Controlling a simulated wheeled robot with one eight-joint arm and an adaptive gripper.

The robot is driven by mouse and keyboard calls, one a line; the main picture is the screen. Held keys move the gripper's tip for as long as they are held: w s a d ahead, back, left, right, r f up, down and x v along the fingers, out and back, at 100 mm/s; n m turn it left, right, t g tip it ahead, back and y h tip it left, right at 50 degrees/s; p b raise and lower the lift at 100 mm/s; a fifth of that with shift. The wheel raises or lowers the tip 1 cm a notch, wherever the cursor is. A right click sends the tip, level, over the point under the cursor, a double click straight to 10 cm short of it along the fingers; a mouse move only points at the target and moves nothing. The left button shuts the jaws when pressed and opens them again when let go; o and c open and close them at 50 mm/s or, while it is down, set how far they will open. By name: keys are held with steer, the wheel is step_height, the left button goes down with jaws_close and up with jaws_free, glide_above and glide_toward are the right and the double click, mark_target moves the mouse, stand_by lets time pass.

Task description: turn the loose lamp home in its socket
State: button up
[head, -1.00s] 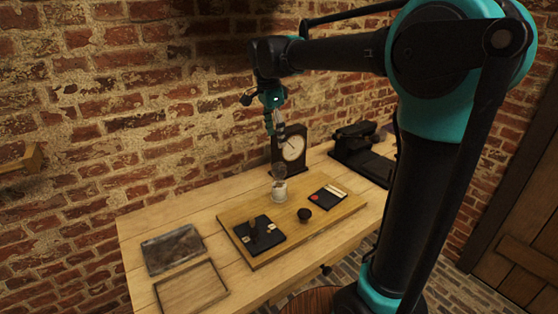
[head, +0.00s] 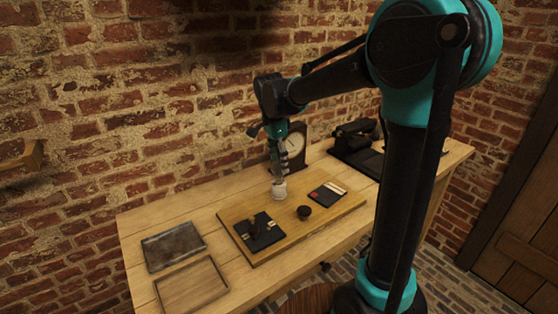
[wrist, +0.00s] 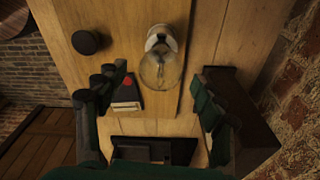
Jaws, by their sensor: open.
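The lamp (wrist: 160,72) is a clear round glass bulb in a white socket (head: 279,193) on the wooden board (head: 285,235). The socket also shows above the bulb in the wrist view (wrist: 160,38). My gripper (head: 280,178) points down over the socket and hides the bulb in the head view. In the wrist view my gripper (wrist: 153,80) is open, one finger left of the bulb and one right, with visible gaps. I cannot tell how deep the lamp sits in the socket.
On the board are a dark round knob (head: 304,212), a black plate with a red button (head: 328,192) and a black block with brass parts (head: 259,232). A clock (head: 291,146) stands close behind. Two trays (head: 174,247) (head: 192,288) lie left; a black device (head: 356,145) stands right.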

steer(key=shift+c, duration=0.6)
steer(key=c, duration=1.3)
steer(key=m, duration=0.6)
steer(key=shift+g, duration=0.4)
steer(key=shift+m, duration=0.3)
steer(key=m, duration=0.6)
steer(key=shift+g, duration=0.3)
steer(key=o, duration=1.4)
